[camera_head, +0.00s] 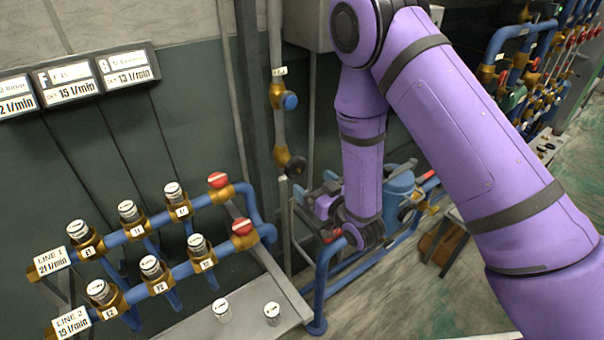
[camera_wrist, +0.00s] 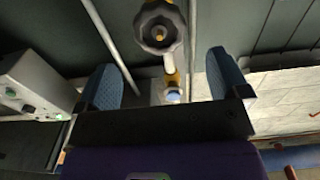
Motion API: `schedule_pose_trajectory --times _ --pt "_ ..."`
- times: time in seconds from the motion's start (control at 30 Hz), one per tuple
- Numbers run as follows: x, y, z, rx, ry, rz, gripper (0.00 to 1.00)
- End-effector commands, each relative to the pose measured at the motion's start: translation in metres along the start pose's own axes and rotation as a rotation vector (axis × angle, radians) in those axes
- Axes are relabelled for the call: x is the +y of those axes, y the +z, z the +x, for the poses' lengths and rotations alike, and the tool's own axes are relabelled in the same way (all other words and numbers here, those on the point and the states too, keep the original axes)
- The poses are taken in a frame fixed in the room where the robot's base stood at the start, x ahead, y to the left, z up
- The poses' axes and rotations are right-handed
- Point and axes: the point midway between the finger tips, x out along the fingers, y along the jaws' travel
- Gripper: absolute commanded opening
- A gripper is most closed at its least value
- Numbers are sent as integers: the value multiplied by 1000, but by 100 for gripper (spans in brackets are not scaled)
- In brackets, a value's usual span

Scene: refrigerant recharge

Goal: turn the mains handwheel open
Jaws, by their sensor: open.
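A dark round handwheel (camera_head: 295,166) sits on a brass valve on the vertical pipe against the wall. In the wrist view the handwheel (camera_wrist: 159,27) is face-on, at the top centre, beyond the fingertips. No readable label marks it as the mains one. A smaller blue knob (camera_head: 290,101) is on the same pipe, higher up in the head view. My gripper (camera_wrist: 165,76) is open, its two blue-padded fingers wide apart with nothing between them touching. In the head view the gripper is small and partly hidden, at the end of my purple arm, right of and below the handwheel.
A blue pipe frame (camera_head: 322,275) and a blue pump-like unit (camera_head: 399,183) are near my gripper. A grey box (camera_wrist: 35,85) is at the left in the wrist view.

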Motion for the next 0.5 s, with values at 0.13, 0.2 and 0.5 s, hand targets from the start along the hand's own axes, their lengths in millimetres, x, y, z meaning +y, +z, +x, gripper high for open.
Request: schedule_pose_trajectory --times 0.13,0.2,0.5 --pt "0 -1 16 2 -1 0 94" --pt "0 0 23 1 0 1 94" --pt "0 0 54 1 1 -1 94"
